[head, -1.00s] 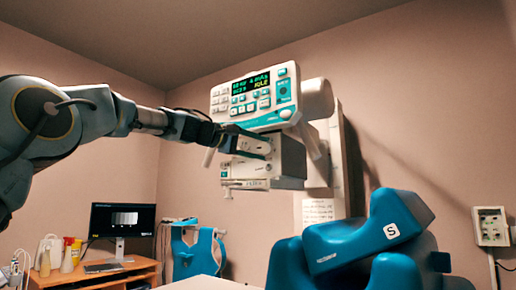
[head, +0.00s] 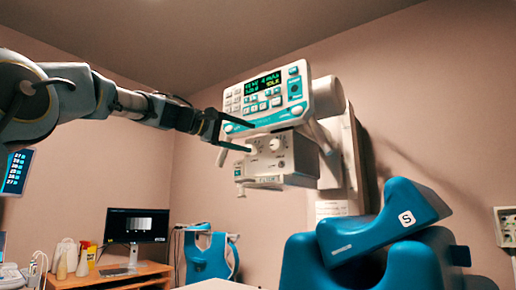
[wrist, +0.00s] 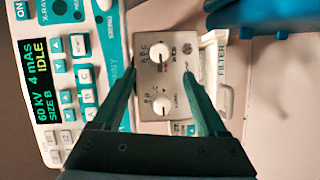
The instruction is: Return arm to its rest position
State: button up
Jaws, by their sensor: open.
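My gripper (head: 235,136) is at the end of my arm, which reaches in from the left in the head view. Its two dark and teal fingers are apart, with nothing between them. They point at the X-ray unit, in front of the seam between its control panel (head: 262,95) and the knobbed box (head: 268,166) below. In the wrist view the open gripper (wrist: 165,88) frames the box face with its two white knobs (wrist: 161,105). The panel display (wrist: 40,70) reads 60 kV, 4 mAs, IDLE, SIZE B. I cannot tell whether the fingertips touch the unit.
A desk (head: 115,278) with a monitor (head: 136,225) and bottles is at the lower left. A blue rack (head: 208,255) stands beside the desk. A wall box (head: 507,227) is at the far right.

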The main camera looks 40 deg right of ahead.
jog(key=shift+w+a+r, duration=0.1)
jog(key=shift+a, duration=0.6)
jog(key=w+a+f+n+t+y+p, duration=0.1)
jog(key=w+a+f+t+y, duration=0.2)
jog(key=f, duration=0.6)
jog(key=w+a+f+n+t+y, duration=0.1)
jog(key=w+a+f+y, duration=0.1)
jog(key=w+f, duration=0.5)
jog(key=w+a+f+t+y+p, duration=0.1)
jog(key=a+f+y, duration=0.1)
jog(key=a+f, duration=0.5)
jog(key=w+a+f+y+p, duration=0.15)
jog(key=a+f, duration=0.25)
jog(key=f, duration=0.5)
jog(key=s+a+f+y, duration=0.3)
jog(key=a+f, duration=0.4)
jog(key=a, duration=0.3)
jog(key=s+a+f+y, duration=0.3)
jog(key=a+f, duration=0.4)
jog(key=a, duration=0.3)
jog(key=s+a+f+g+y+p, duration=0.1)
jog(key=s+a+f+y+p, duration=0.1)
jog(key=s+a+f, duration=0.6)
jog(key=s+a, duration=0.3)
jog(key=a, duration=0.1)
